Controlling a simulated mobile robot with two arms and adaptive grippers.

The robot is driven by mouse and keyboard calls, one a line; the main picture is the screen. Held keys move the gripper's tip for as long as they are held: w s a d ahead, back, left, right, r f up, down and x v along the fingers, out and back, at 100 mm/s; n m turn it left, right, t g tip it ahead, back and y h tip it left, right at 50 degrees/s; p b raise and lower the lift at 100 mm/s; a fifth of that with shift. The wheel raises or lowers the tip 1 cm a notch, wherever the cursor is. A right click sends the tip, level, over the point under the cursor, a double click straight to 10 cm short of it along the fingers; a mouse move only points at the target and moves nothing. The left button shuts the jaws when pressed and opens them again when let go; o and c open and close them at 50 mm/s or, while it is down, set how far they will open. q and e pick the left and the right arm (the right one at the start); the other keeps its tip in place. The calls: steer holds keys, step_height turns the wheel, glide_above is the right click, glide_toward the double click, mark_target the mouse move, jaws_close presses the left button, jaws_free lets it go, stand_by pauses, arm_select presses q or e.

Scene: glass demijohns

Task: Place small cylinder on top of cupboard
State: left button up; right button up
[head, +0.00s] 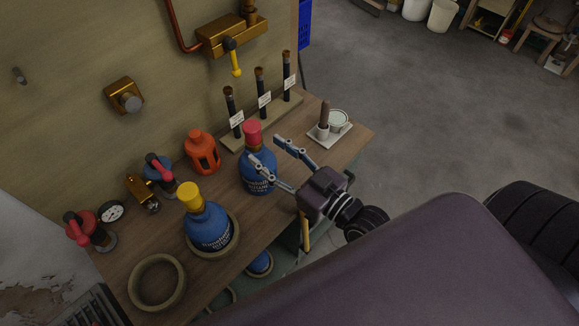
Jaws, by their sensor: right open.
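A blue bottle-shaped cylinder with a red cap (258,181) stands upright on the wooden cupboard top (180,228). My right gripper (265,149) is open, its two fingers reaching in from the right at this cylinder. One finger crosses in front of its body and the other is on its right side; I cannot tell whether they touch it. A second blue cylinder with a yellow cap (208,231) stands in a ring on the top, nearer to me. Another blue cylinder (260,264) shows partly below the top's front edge. My left gripper is not in view.
An empty ring (157,282) lies at the near left. An orange-red lantern-like object (202,153), valves and a gauge (110,212) line the wall side. A rack of upright black tubes (262,122) stands behind.

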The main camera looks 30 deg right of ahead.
steer(key=v, duration=0.6)
steer(key=shift+b, duration=0.3)
steer(key=shift+s, duration=0.1)
